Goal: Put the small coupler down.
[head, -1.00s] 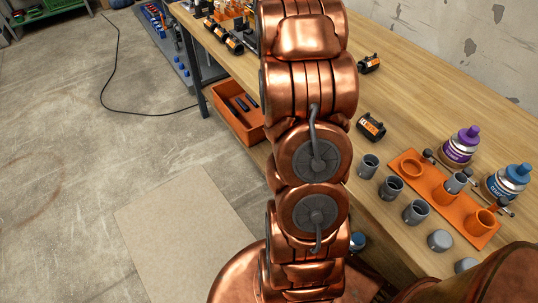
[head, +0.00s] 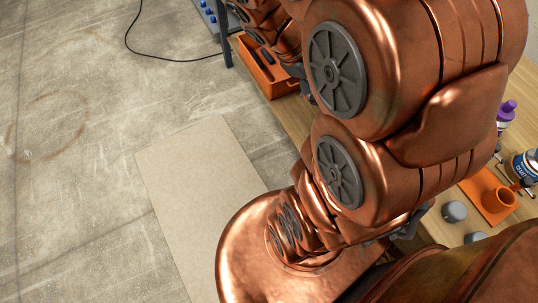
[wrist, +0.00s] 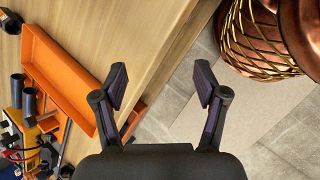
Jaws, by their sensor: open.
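My gripper (wrist: 161,84) is open and empty in the wrist view, with its two fingers wide apart. It is over the table's edge, with wood on one side and floor on the other. No coupler is between the fingers. In the head view my arm covers most of the table. Two grey caps or couplers, one upper (head: 454,211) and one lower (head: 475,237), show at the right. I cannot tell whether either is the small coupler.
An orange holder (head: 497,198) and a blue-labelled can (head: 522,166) stand at the right of the table. An orange tray (wrist: 62,82) lies on the wood in the wrist view, beside tools and dark cylinders. An orange bin (head: 268,78) shows beyond my arm.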

